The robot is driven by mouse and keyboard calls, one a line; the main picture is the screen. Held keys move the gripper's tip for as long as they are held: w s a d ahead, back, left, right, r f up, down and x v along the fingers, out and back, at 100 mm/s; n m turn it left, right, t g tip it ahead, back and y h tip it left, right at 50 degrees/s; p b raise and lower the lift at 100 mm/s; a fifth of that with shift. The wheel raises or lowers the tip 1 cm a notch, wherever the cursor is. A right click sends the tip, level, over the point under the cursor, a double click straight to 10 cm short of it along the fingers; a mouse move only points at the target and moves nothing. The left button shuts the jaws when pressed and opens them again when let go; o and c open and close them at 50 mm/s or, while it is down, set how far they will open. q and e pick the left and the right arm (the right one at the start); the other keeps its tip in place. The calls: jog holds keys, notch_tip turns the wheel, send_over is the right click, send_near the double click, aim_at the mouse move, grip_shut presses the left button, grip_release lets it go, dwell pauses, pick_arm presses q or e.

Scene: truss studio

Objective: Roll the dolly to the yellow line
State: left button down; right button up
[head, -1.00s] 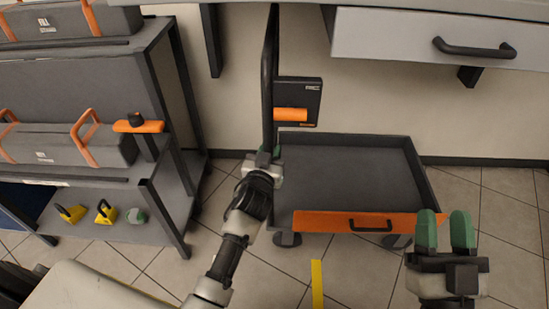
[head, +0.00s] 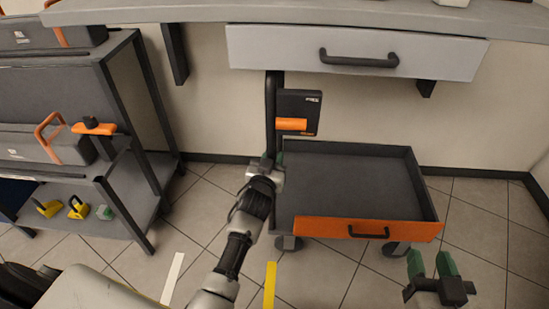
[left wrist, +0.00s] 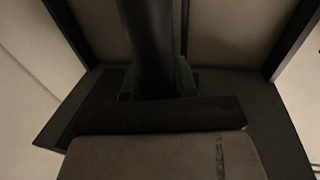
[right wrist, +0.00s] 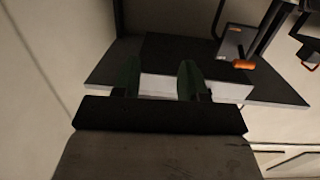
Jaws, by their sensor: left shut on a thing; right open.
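The dolly (head: 340,180) is a dark flat tray with an orange front panel and black handle, on small wheels. Its upright black post (head: 271,110) rises at the left edge. My left gripper (head: 267,163) is shut on this post low down; in the left wrist view the post (left wrist: 150,40) passes between the green fingers. The yellow line (head: 269,286) is on the floor in front of the dolly's left front wheel, slightly left of it. My right gripper (head: 432,265) is open and empty, in front of the dolly's right corner. Its parted fingers show in the right wrist view (right wrist: 160,80).
A dark shelf unit (head: 135,190) with cases stands at the left. A grey drawer (head: 300,52) under a worktop (head: 200,12) hangs above the dolly. A white line (head: 172,278) lies on the floor left of the yellow one. Tiled floor is free to the dolly's right.

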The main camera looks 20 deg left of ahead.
pick_arm(q)
jog(key=c, duration=0.9)
grip_release()
jog(key=s+p, duration=0.1)
jog(key=s, duration=0.2)
jog(key=s+p, duration=0.1)
jog(key=s, duration=0.3)
jog(key=s+d, duration=0.1)
jog(key=s, duration=0.2)
jog(key=shift+s+p, duration=0.35)
jog(key=shift+p, duration=0.05)
pick_arm(e)
jog(key=s+d+f+g+h, duration=0.2)
jog(key=s+f+g, duration=0.3)
jog(key=f+g, duration=0.2)
jog(key=shift+s+d, duration=0.15)
jog(key=shift+d, duration=0.2)
